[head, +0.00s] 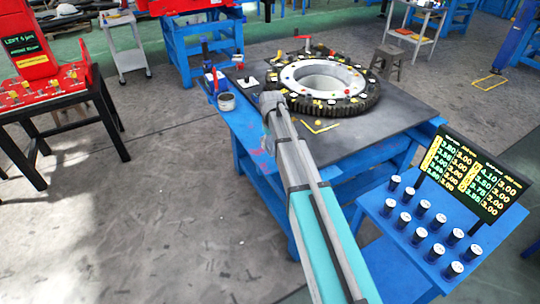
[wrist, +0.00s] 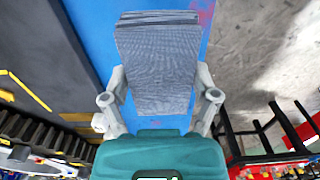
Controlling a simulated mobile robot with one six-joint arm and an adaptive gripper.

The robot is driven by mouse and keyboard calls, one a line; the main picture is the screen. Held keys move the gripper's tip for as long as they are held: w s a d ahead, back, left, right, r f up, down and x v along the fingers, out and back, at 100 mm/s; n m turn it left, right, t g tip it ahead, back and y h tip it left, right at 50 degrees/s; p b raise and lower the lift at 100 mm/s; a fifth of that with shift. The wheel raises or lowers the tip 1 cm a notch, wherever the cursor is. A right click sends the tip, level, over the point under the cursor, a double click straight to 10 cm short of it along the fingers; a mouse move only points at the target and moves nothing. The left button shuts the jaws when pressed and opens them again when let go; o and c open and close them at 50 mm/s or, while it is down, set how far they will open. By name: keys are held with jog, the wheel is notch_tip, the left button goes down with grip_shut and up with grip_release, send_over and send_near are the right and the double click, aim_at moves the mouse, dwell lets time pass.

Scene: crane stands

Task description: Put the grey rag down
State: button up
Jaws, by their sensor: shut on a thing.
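The grey rag (wrist: 158,50) is a folded, fine-textured pad in the middle of the wrist view. My gripper (wrist: 160,82) is shut on it, with one finger at each side. Under the rag in the wrist view is the blue edge strip of the workbench (wrist: 88,25). I cannot tell how far the rag is above it. In the head view my arm reaches to the left front part of the blue workbench (head: 243,126), and it mostly hides my gripper and the rag.
A large black toothed ring (head: 362,103) lies on the bench's dark top. A grey cup (head: 226,102) and a blue tray stand at the bench's left corner. A blue stand (head: 400,235) with several small cylinders and a price-like display (head: 470,175) is front right.

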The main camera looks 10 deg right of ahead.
aim_at(271, 144)
jog(key=shift+w+d+f+b, duration=0.1)
jog(key=shift+w+f+b, duration=0.55)
jog(key=shift+f, duration=0.25)
jog(key=shift+w+f+b, duration=0.55)
jog(key=shift+f, duration=0.1)
jog(key=shift+s+f+b, duration=0.1)
jog(key=shift+f+b, duration=1.25)
jog(key=shift+f, duration=0.05)
jog(key=shift+f, duration=0.15)
jog(key=o, duration=0.9)
jog(key=shift+c, duration=0.2)
jog(key=shift+r, duration=0.25)
notch_tip(271, 144, up, 12)
jog(key=p, duration=1.2)
